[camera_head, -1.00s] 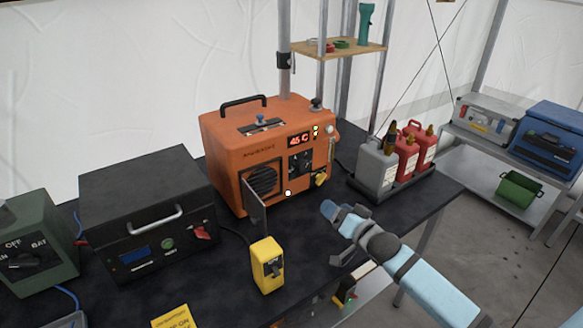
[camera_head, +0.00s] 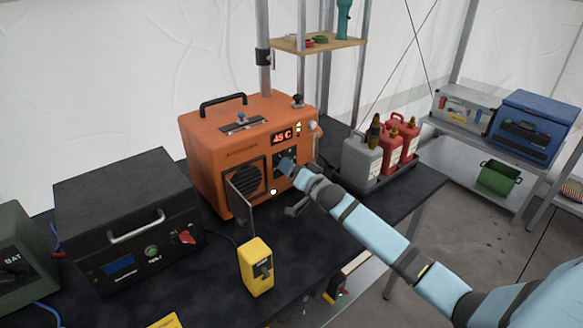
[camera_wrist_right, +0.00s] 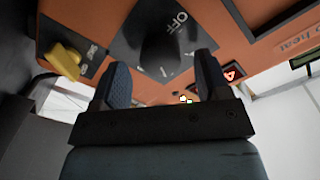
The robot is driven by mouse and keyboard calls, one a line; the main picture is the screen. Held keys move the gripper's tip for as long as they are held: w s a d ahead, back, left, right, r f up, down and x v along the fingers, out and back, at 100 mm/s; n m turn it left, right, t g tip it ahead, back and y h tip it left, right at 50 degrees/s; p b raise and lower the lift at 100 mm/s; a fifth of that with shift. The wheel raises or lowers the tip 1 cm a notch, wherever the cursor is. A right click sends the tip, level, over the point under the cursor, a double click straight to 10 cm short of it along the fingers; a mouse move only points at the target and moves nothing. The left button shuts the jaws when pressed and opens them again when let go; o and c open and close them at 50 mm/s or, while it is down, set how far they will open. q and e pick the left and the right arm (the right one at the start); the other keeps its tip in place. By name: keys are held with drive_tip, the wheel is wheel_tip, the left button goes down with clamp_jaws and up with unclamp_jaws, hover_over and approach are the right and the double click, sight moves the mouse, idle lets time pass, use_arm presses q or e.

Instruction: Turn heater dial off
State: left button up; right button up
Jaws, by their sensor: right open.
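The orange heater (camera_head: 225,150) stands on the dark table, its lit display reading 45 C. My right gripper (camera_head: 290,190) is at its front face, below the display, and my arm covers part of the control panel. In the right wrist view the black dial (camera_wrist_right: 168,45) sits on a dark plate marked OFF. The open fingers of my right gripper (camera_wrist_right: 160,82) stand either side of the dial's lower end; whether they touch it cannot be told. My left gripper is not in view.
A black case (camera_head: 125,215) is to the left. Several bottles stand in a tray (camera_head: 378,184) to the right. A yellow knob (camera_wrist_right: 62,60) is beside the dial.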

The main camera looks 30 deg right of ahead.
drive_tip(key=shift+w, duration=0.6)
drive_tip(key=c, duration=0.9)
